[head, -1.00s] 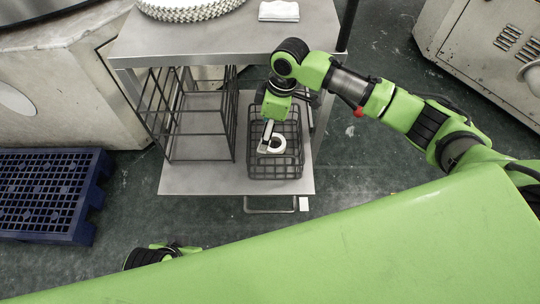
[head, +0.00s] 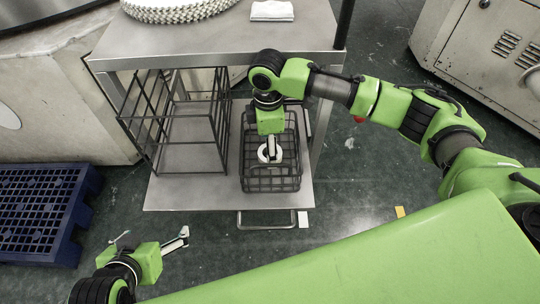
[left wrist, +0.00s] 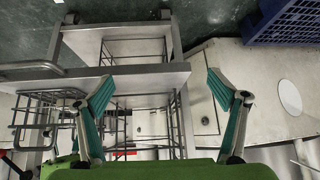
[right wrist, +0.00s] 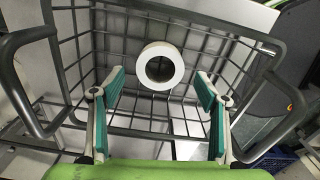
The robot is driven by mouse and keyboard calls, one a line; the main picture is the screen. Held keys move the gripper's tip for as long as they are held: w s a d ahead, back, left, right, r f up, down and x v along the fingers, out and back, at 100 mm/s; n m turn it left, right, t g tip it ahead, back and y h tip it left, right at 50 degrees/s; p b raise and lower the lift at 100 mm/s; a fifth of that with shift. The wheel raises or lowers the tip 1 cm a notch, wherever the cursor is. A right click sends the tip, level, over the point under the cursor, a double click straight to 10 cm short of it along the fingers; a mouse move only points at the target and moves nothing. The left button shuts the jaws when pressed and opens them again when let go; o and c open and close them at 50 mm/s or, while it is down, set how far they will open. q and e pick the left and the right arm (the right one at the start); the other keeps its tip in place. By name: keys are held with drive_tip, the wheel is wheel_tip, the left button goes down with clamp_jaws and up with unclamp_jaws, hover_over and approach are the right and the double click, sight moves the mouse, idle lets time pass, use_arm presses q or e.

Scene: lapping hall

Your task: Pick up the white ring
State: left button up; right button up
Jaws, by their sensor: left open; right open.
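The white ring (head: 262,154) lies in the small wire basket (head: 272,185) on the lower shelf of a metal trolley. The right wrist view shows the ring (right wrist: 179,66) whole, with its round hole, ahead of and between my open fingertips. My right gripper (right wrist: 160,80) is open and empty, above the ring in the basket; in the head view it partly hides the ring. I cannot tell how far above the ring the tips are. My left gripper (head: 153,238) is open and empty, over the floor in front of the trolley, away from the ring.
A taller wire rack (head: 180,165) stands left of the basket on the shelf (head: 190,195). A blue pallet (head: 40,205) lies on the floor at left. Basket walls surround the ring.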

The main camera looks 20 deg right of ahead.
wheel_tip(320, 180, down, 3)
drive_tip(key=shift+r+b, duration=0.1)
drive_tip(key=shift+b, duration=0.35)
drive_tip(key=c, duration=1.4)
use_arm(q)
drive_tip(key=w+d+r+t, duration=0.1)
drive_tip(key=w+r+t, duration=0.1)
drive_tip(key=w+r, duration=0.1)
drive_tip(key=shift+w+d+r+t+h, duration=0.35)
drive_tip(key=shift+w+r+t+h, duration=0.05)
drive_tip(key=shift+w, duration=0.5)
use_arm(e)
drive_tip(key=shift+r, duration=0.15)
